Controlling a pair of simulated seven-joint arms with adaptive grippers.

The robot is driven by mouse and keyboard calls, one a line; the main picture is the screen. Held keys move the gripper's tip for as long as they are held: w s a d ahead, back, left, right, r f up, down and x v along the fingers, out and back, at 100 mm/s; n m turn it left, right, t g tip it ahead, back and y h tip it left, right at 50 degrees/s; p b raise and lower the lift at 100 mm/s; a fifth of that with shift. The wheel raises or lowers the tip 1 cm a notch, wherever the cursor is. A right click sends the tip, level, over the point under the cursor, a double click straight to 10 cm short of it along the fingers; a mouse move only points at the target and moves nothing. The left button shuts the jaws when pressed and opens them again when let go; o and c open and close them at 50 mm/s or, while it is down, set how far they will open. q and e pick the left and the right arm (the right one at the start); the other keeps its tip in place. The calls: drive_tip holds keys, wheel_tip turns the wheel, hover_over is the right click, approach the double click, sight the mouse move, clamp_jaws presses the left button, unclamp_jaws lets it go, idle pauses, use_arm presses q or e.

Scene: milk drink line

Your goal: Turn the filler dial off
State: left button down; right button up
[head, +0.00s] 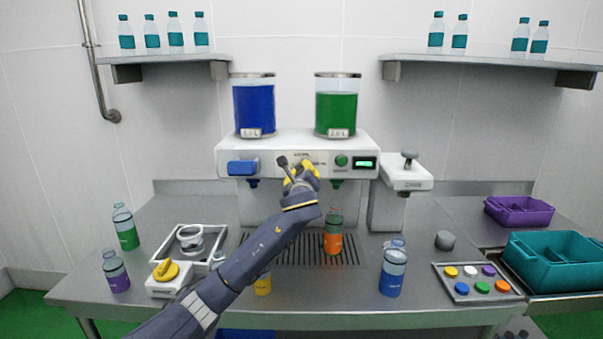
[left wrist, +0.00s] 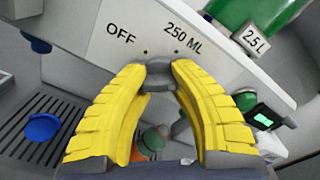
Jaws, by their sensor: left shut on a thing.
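The white filler machine (head: 228,160) stands at the back of the table. Its dial (left wrist: 159,82) is a small grey knob under the labels OFF and 250 ML in the left wrist view. My left gripper (head: 302,172) is at the machine's front and hides the dial in the head view. Its yellow fingers (left wrist: 159,68) are closed on the dial from both sides. Which label the dial points at cannot be told. A bottle with an orange label (head: 333,243) stands on the drip grate below, right of my left arm. My right gripper is not in view.
Blue (head: 254,108) and green (head: 336,114) tanks top the machine. A blue lever (head: 242,168) is left of the dial; a green button (head: 341,160) and lit display (head: 365,163) are right. A capping press (head: 407,175) stands further right. A blue-labelled bottle (head: 392,272) is near the front.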

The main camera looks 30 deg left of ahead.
use_arm(q)
drive_tip(key=n, duration=0.5)
drive_tip(key=shift+w+d+f+n, duration=0.1)
drive_tip(key=shift+d+f+n, duration=0.05)
drive_tip(key=shift+n, duration=0.15)
drive_tip(key=n, duration=1.1)
drive_tip(key=shift+r+n, duration=0.3)
drive_tip(key=n, duration=0.4)
drive_tip(key=shift+r+n, duration=0.25)
drive_tip(key=shift+n, duration=0.15)
drive_tip(key=c, duration=1.2)
unclamp_jaws()
drive_tip(key=shift+w, duration=0.1)
drive_tip(key=o, duration=0.3)
drive_tip(key=shift+f, duration=0.2)
